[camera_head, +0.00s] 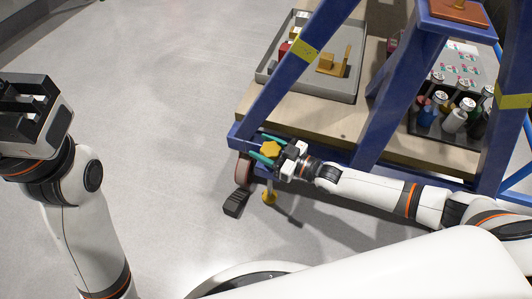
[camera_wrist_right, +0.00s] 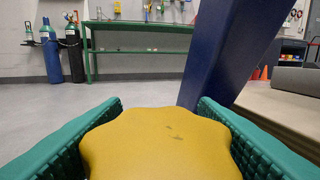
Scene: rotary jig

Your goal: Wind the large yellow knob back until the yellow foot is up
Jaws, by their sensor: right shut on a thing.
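The large yellow knob (camera_head: 270,150) sits at the lower left corner of the blue frame. My right gripper (camera_head: 263,148) is shut on it, with one teal finger on each side. In the right wrist view the lobed knob (camera_wrist_right: 160,145) fills the space between the two teal pads (camera_wrist_right: 160,125). The yellow foot (camera_head: 269,195) shows below the knob, close to the floor; I cannot tell whether it touches. My left gripper (camera_head: 22,108) is dark, at the far left, away from the jig and with nothing seen in it; its opening is unclear.
A black pedal (camera_head: 237,202) and a caster wheel (camera_head: 243,170) are beside the foot. The blue frame's posts (camera_head: 310,50) rise close to my right arm. A grey tray (camera_head: 345,92) and a rack of bottles (camera_head: 425,128) stand on the bench. Floor to the left is clear.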

